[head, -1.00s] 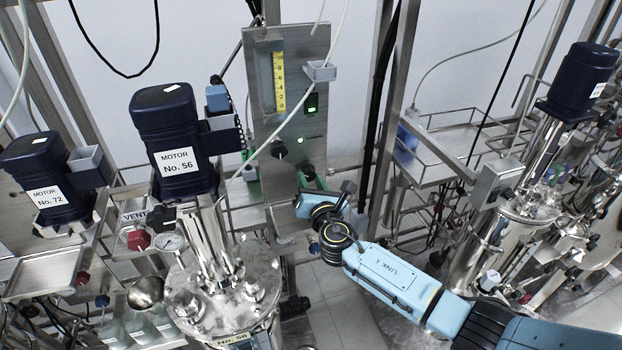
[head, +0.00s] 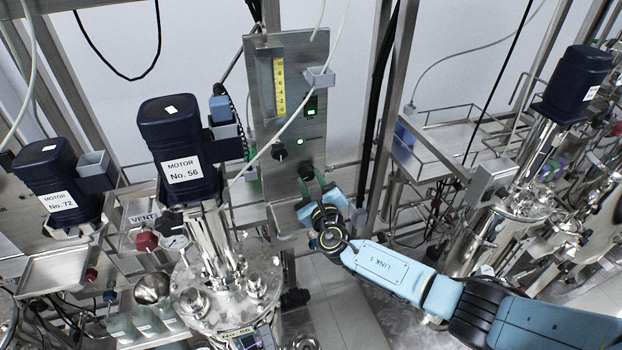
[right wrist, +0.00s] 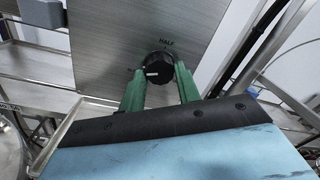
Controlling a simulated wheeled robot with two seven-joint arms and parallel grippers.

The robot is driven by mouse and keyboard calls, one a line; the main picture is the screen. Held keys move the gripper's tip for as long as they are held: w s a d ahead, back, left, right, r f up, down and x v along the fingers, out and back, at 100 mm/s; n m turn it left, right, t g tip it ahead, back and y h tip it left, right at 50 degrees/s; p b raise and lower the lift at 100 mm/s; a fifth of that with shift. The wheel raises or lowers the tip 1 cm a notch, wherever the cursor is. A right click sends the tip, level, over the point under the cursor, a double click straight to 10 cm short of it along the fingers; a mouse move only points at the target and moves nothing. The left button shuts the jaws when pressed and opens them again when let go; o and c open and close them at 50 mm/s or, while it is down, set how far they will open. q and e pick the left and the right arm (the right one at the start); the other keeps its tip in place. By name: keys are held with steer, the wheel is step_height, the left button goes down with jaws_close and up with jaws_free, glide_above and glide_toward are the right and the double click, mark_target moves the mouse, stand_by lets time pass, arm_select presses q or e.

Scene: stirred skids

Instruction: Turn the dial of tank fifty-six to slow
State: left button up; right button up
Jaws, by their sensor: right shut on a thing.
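Tank fifty-six (head: 225,295) is the steel vessel at lower centre-left in the head view, under the dark blue motor (head: 178,150) labelled No. 56. A steel panel (head: 262,190) stands behind and to its right. My right gripper (head: 309,184) is at the panel's lower black dial (head: 306,172). In the right wrist view its green fingers are shut on either side of the dial (right wrist: 158,66). The word HALF is printed above the dial. A white mark shows on the dial face; the other lettering is too faint to read. My left gripper is not in view.
A second black knob (head: 279,151) and green lights sit higher on the panel. A yellow scale (head: 280,86) is near its top. A thin hose crosses the panel's front. Motor No. 72 (head: 54,180) stands at left. A steel post (head: 388,120) rises right of the panel.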

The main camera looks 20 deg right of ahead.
steer(key=shift+n+p, duration=0.3)
steer(key=shift+n, duration=0.9)
steer(key=o, duration=1)
steer(key=s, duration=1.3)
steer(key=shift+s+d+f+p, duration=0.1)
steer(key=shift+s+f+p, duration=0.1)
steer(key=shift+f+p, duration=0.15)
